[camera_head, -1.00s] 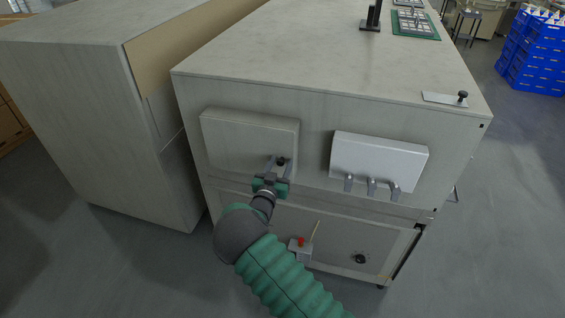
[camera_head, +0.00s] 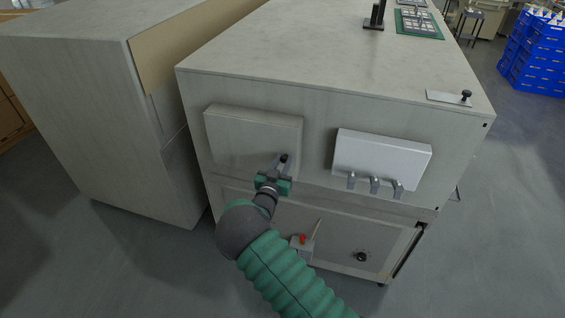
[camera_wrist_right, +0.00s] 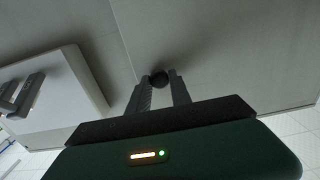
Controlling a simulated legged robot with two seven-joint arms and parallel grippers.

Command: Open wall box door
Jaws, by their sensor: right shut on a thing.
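The wall box (camera_head: 250,135) is a pale grey box with a flat front door on the left of the cabinet's end face. The door looks closed. A small dark round knob (camera_head: 284,158) sits at its lower right corner. My right gripper (camera_head: 281,164) is at this knob, with its fingers shut on it. In the right wrist view the knob (camera_wrist_right: 159,79) shows as a black ball between the two fingertips (camera_wrist_right: 161,84). My left gripper is not in view.
A second white box (camera_head: 380,158) with several grey levers below it is to the right. Below are a red-tipped switch (camera_head: 303,239) and a black dial (camera_head: 361,257). A metal plate with a black knob (camera_head: 449,98) lies on the cabinet top. Another cabinet (camera_head: 90,110) stands close on the left.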

